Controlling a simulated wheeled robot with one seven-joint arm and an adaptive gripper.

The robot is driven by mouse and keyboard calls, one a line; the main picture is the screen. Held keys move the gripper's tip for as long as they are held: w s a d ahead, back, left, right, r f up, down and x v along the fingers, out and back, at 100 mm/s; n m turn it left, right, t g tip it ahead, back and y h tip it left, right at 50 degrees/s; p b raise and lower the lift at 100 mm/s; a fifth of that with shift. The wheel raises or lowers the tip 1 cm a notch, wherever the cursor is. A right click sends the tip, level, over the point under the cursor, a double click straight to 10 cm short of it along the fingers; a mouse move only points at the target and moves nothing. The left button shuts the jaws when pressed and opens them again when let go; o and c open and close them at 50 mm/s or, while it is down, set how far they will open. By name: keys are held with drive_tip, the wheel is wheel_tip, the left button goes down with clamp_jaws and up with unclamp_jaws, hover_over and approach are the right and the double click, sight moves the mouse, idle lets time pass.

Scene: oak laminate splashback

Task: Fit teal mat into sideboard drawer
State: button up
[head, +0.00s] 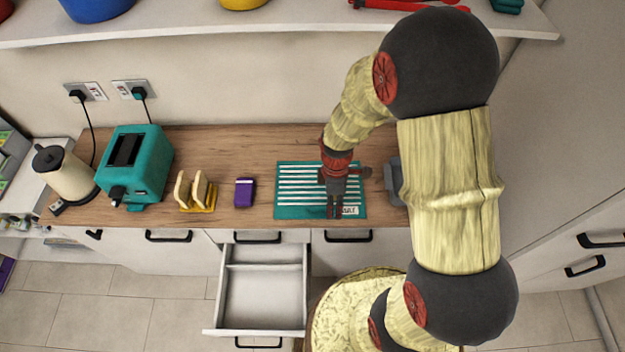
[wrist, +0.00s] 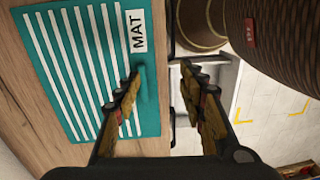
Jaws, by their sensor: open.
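The teal mat (head: 290,213) with white stripes and a MAT label lies flat on the wooden worktop, near its front edge. It also shows in the wrist view (wrist: 151,118). My gripper (head: 336,213) is over the mat's front right part, close to the label. In the wrist view my gripper (wrist: 159,80) is open and empty, one finger over the mat's edge strip and the other beyond the worktop edge. Whether a finger touches the mat I cannot tell. The sideboard drawer (head: 264,300) is pulled out below the worktop, left of my gripper; it looks empty, with a divider near its back.
A purple object (head: 245,192), a yellow toast rack (head: 197,192), a teal toaster (head: 136,165) and a cream kettle (head: 66,174) stand left of the mat. A grey object (head: 396,183) is close on its right, partly behind my arm. A shelf (head: 280,30) runs above.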

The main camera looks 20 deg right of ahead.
drive_tip(key=w+n, duration=0.2)
drive_tip(key=shift+w+r+t, duration=0.1)
drive_tip(key=shift+w+t, duration=0.2)
drive_tip(key=shift+w+n, duration=0.3)
drive_tip(key=shift+n, duration=1)
drive_tip(key=shift+f, duration=0.75)
drive_tip(key=shift+d+f+b, duration=0.2)
drive_tip(key=shift+f+b, duration=0.35)
drive_tip(key=shift+f, duration=2.55)
drive_tip(key=shift+c, duration=0.9)
clamp_jaws()
drive_tip(key=shift+r, duration=0.1)
